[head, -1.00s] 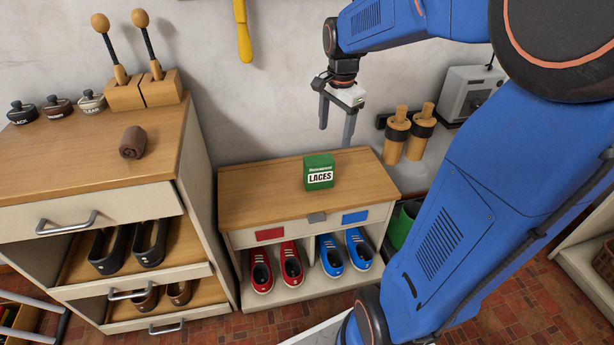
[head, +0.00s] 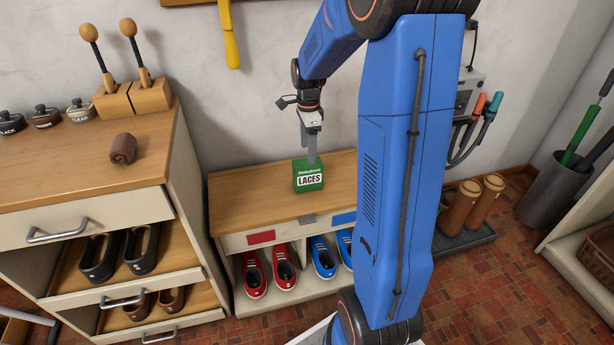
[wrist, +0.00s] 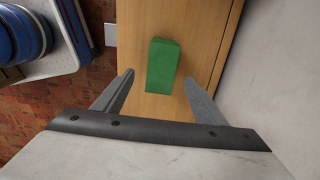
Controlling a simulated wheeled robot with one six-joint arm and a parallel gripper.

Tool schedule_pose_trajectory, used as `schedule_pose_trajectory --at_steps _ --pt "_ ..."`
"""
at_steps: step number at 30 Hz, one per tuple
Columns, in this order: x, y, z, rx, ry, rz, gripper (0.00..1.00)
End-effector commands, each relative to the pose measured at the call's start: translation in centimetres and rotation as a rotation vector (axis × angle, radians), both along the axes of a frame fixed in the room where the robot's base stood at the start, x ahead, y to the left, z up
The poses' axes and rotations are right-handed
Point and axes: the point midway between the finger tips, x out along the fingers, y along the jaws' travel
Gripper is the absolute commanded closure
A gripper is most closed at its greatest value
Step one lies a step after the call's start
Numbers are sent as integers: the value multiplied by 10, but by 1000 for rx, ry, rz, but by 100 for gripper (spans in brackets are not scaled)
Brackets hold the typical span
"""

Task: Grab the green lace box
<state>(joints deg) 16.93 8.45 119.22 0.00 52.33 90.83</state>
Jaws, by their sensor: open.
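The green lace box (head: 308,176), with a white label reading LACES, stands upright on the wooden top of a low bench (head: 250,206). My gripper (head: 311,157) points down just above and behind the box in the head view; one finger overlaps the box's top edge there. In the wrist view the box (wrist: 162,66) shows between and beyond the two open fingers (wrist: 160,85), with a gap on each side. The fingers are apart and hold nothing. I cannot tell the exact height of the fingertips over the box.
Red shoes (head: 269,272) and blue shoes (head: 323,257) sit on the bench's lower shelf. A taller cabinet (head: 100,205) with a brown roll (head: 123,148) on top stands left. The wall (head: 250,100) is close behind the bench. The bench top left of the box is clear.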

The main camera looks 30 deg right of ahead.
Motion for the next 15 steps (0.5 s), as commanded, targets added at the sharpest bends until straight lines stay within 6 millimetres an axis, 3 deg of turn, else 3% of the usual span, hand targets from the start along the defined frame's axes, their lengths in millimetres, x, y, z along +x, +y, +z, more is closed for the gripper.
schedule_pose_trajectory --at_steps 7,15 --pt "-1 0 -43 1 4 1 35" --pt "0 0 -62 0 0 1 35"
